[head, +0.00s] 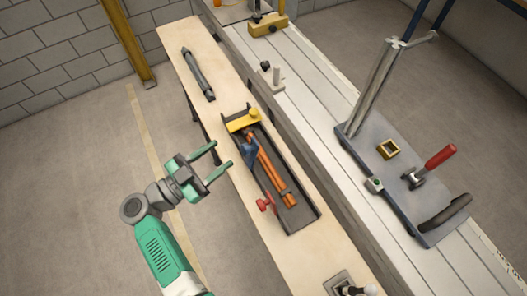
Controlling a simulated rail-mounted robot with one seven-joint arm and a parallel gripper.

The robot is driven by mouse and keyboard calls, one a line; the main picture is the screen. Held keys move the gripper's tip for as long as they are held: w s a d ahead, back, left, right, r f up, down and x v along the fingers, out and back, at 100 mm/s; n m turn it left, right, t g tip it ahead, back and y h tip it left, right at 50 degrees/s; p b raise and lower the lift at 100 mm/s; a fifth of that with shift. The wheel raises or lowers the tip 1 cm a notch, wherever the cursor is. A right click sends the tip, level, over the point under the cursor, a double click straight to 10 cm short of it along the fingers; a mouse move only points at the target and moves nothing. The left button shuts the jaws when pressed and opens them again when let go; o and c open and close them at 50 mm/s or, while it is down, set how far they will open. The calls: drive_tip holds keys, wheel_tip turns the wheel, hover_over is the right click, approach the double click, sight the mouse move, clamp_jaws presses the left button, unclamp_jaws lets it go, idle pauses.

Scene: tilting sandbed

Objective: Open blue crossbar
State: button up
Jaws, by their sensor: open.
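The blue crossbar (249,148) is a small blue piece in the upper half of a dark grey tray (303,213) on the wooden bench. It appears to lie across the upper end of an orange pair of bars (272,171); whether it is latched I cannot tell. My gripper (222,154), with green fingers, is open and empty. It shows to the left of the tray, with its fingers pointing right toward the blue crossbar and apart from it. Its height above the bench is hard to tell.
A yellow block (241,121) sits at the tray's upper end and a red knob (266,202) at its left side. A dark cylinder (198,73) lies farther up the bench. A plate with a post and red-handled lever (437,160) stands at right. Bare bench (317,251) lies below the tray.

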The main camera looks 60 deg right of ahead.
sight(243, 150)
drive_tip(key=s+d, duration=0.1)
drive_tip(key=d, duration=0.1)
drive_tip(key=s+d+g+y, duration=0.1)
drive_tip(key=d, duration=0.1)
drive_tip(key=s+d+g+y, duration=0.1)
drive_tip(key=s+d, duration=0.1)
drive_tip(key=shift+d+f, duration=0.35)
drive_tip(key=shift+f, duration=0.05)
drive_tip(key=shift+c, duration=0.2)
